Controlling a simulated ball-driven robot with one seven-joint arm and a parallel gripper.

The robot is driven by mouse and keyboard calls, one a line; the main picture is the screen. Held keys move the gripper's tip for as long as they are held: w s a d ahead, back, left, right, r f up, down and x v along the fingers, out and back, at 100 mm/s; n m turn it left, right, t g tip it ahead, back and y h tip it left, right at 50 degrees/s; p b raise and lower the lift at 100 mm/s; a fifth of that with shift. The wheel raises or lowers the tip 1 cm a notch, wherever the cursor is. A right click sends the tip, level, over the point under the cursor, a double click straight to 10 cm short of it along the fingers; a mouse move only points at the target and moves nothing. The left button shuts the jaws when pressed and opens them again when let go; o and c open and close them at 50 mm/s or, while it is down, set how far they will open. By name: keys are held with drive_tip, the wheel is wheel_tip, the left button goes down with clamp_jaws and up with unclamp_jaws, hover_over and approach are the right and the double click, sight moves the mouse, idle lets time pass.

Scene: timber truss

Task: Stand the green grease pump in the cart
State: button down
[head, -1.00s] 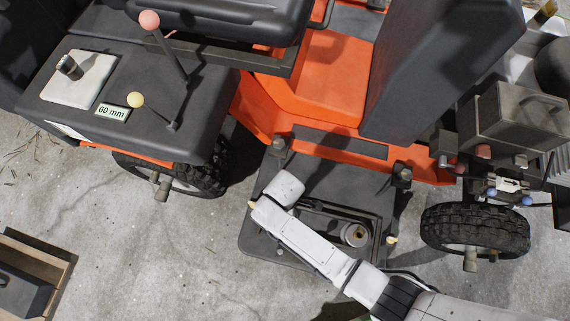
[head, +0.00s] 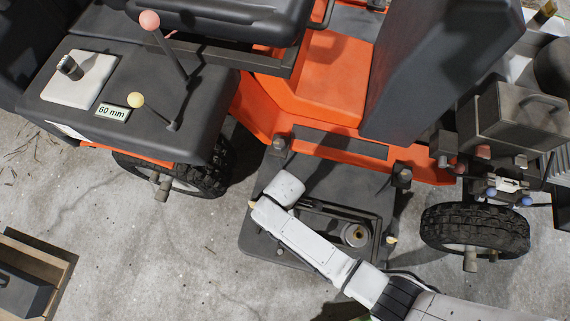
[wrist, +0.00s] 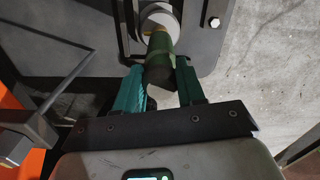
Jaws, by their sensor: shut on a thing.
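The green grease pump (wrist: 159,50) is between the teal fingers of my gripper (wrist: 161,92) in the wrist view. My gripper is shut on its near, dark end. The pump points away from the gripper, toward a pale round tin with a yellowish part, which it partly covers. In the head view my white arm reaches over a dark, low platform (head: 262,238) beside an orange machine (head: 322,80). The gripper and pump are hidden or out of frame there. I cannot tell whether the pump touches anything beneath it.
A round tin (head: 355,235) sits in a dark tray on the platform. Posts (head: 402,178) stand at its corners. Black tyres (head: 475,229) flank it left and right. A wooden crate (head: 62,258) is at lower left. Concrete between crate and platform is free.

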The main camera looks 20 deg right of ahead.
drive_tip(key=shift+r, duration=0.1)
drive_tip(key=shift+r+p, duration=1.55)
drive_tip(key=shift+p, duration=0.3)
drive_tip(key=shift+w, duration=0.15)
